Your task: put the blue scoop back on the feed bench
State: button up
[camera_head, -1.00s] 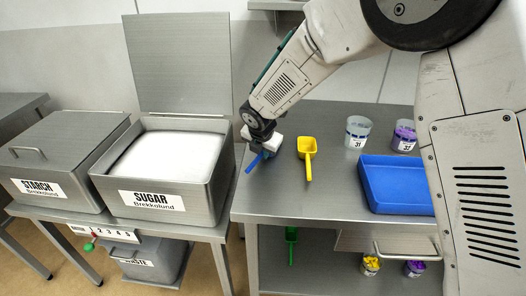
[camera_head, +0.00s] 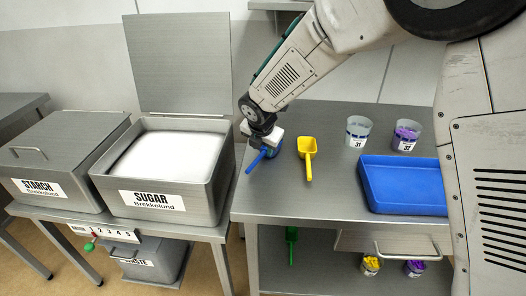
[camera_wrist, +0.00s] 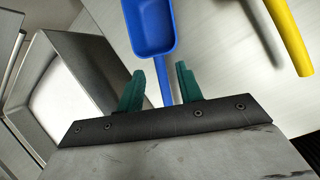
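The blue scoop (camera_head: 256,160) is at the left end of the feed bench (camera_head: 300,198), partly hidden by my gripper in the head view. In the wrist view its blue bowl (camera_wrist: 150,26) points away from me and its handle runs between my green fingers. My gripper (camera_wrist: 158,76) is open, with a visible gap on each side of the handle. In the head view my gripper (camera_head: 267,140) is low over the bench, right above the scoop. Whether the scoop rests fully on the bench top is hard to see.
A yellow scoop (camera_head: 307,147) lies just right of the blue one. Cups 31 (camera_head: 358,132) and 32 (camera_head: 405,136) and a blue tray (camera_head: 402,190) stand further right. The open sugar bin (camera_head: 165,165) is close on the left. The bench front is clear.

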jog(key=v, duration=0.9)
jog(key=s+d+r+m+g+h, duration=0.1)
jog(key=s+d+r+m, duration=0.45)
jog(key=d, duration=0.45)
jog(key=s+d+r+m, duration=0.4)
jog(key=s+d+m, duration=0.25)
jog(key=d, duration=0.25)
jog(key=s+d+m+g, duration=0.1)
jog(key=s+d+m, duration=0.3)
jog(key=s+m, duration=0.2)
jog(key=s+d+m, duration=0.3)
jog(key=s+m, duration=0.3)
jog(key=s, duration=0.3)
jog(key=s+d+f+m+g+y, duration=0.1)
jog(key=s+d+m, duration=0.3)
jog(key=s+m, duration=0.2)
jog(key=shift+s+d+m+g, duration=0.3)
jog(key=shift+s+d, duration=0.05)
jog(key=shift+s, duration=0.5)
